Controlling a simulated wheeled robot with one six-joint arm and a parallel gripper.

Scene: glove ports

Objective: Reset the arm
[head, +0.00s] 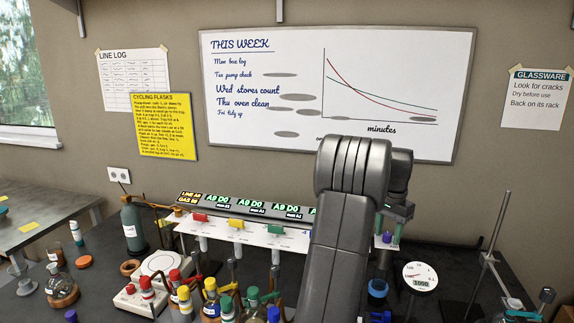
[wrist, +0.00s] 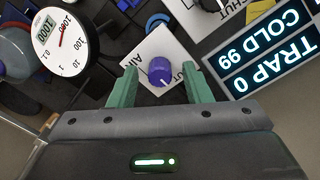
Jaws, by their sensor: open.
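My gripper (wrist: 159,72) is open in the wrist view, with one green finger on each side of a purple knob (wrist: 161,70). The knob sits on a white plate (wrist: 148,50) with printed lettering. Gaps show between the knob and both fingers. In the head view, my grey arm reaches up and forward over the bench, and part of a green finger (head: 398,212) shows at its right. The purple knob (head: 387,238) shows just below that finger. Most of my gripper is hidden behind the arm there.
A round gauge (head: 420,277) stands right of my arm and shows in the wrist view (wrist: 64,42). A lit TRAP/COLD display (wrist: 266,50) is close by. A manifold panel (head: 240,229) with coloured valves, several capped flasks and a rod stand (head: 491,258) crowd the bench.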

